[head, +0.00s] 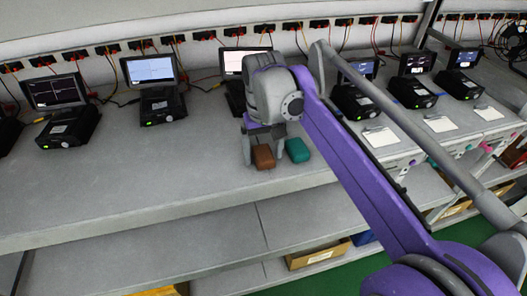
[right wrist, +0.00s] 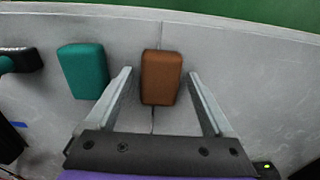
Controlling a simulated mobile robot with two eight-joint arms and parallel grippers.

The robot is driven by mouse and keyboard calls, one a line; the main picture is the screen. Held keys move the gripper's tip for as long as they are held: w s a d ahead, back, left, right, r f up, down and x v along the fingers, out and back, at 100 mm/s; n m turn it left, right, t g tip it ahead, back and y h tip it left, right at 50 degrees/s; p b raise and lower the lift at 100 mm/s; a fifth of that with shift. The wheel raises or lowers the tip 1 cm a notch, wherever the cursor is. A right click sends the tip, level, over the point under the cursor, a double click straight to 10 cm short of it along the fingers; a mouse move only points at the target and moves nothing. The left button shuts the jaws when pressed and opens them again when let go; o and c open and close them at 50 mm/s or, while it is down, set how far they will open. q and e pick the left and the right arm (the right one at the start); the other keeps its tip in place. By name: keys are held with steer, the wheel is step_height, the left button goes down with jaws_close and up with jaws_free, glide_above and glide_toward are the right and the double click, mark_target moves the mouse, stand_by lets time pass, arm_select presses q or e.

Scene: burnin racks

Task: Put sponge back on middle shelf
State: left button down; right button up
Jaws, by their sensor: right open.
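Two sponge-like blocks rest on the grey top surface (head: 185,185) near its front edge. One is brown (head: 264,158) and one, to its right in the head view, is teal (head: 298,150). In the right wrist view the brown block (right wrist: 161,77) lies between the fingers, with the teal block (right wrist: 83,70) to the left, outside them. My right gripper (head: 263,146) is open and points down at the brown block; finger contact is not clear. A grey shelf (head: 190,232) runs below the top surface. My left gripper is out of view.
Several black instruments with screens, such as this one (head: 162,104), line the back of the top surface. White papers (head: 428,125) lie at the right. A cardboard box (head: 320,256) sits low under the shelf. The top surface left of the blocks is clear.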

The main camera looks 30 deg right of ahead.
mark_target(264, 154)
step_height(264, 154, up, 8)
steer(key=shift+f, duration=0.1)
stand_by(0.4)
